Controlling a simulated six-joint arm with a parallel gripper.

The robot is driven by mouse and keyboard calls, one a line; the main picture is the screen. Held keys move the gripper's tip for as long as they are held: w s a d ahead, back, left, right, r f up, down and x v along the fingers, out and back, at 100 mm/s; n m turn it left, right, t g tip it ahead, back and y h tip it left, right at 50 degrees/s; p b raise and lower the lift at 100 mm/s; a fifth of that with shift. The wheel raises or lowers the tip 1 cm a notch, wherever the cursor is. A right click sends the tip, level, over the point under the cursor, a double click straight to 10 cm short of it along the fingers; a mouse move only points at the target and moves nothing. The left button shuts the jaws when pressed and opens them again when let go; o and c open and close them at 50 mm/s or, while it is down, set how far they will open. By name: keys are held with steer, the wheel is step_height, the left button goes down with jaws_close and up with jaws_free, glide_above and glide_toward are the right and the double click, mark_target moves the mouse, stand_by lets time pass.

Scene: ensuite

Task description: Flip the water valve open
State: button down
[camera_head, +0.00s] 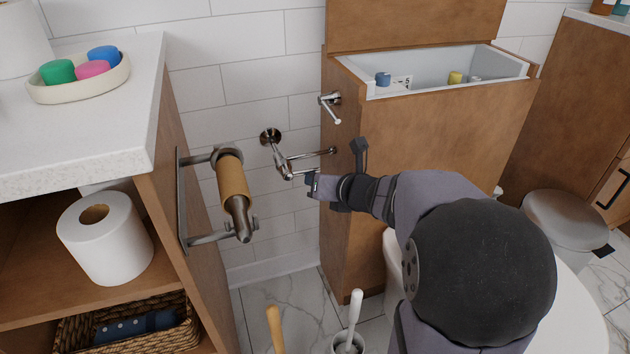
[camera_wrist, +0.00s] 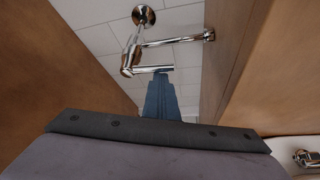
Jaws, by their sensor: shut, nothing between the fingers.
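The chrome water valve (camera_head: 283,163) comes out of a round flange on the tiled wall, with a thin supply pipe running right to the wooden tank cabinet. In the wrist view the valve (camera_wrist: 128,62) stands ahead of my fingers, its short lever (camera_wrist: 154,69) pointing right. My gripper (camera_head: 312,184) is shut and empty, at the lever's right end in the head view. In the wrist view my gripper (camera_wrist: 160,82) has its tips just below the lever. I cannot tell whether they touch it.
The wooden tank cabinet (camera_head: 420,130), open at the top, stands close on the right, with a chrome flush lever (camera_head: 331,104) on its side. A paper holder with a cardboard roll (camera_head: 233,180) juts out on the left. A toilet brush (camera_head: 354,315) stands below.

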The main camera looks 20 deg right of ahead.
steer(key=shift+r, duration=0.1)
step_height(320, 180, down, 5)
steer(key=b, duration=0.5)
steer(key=a+p+v, duration=0.2)
steer(key=p+v, duration=0.4)
steer(key=v, duration=0.5)
steer(key=shift+r, duration=0.35)
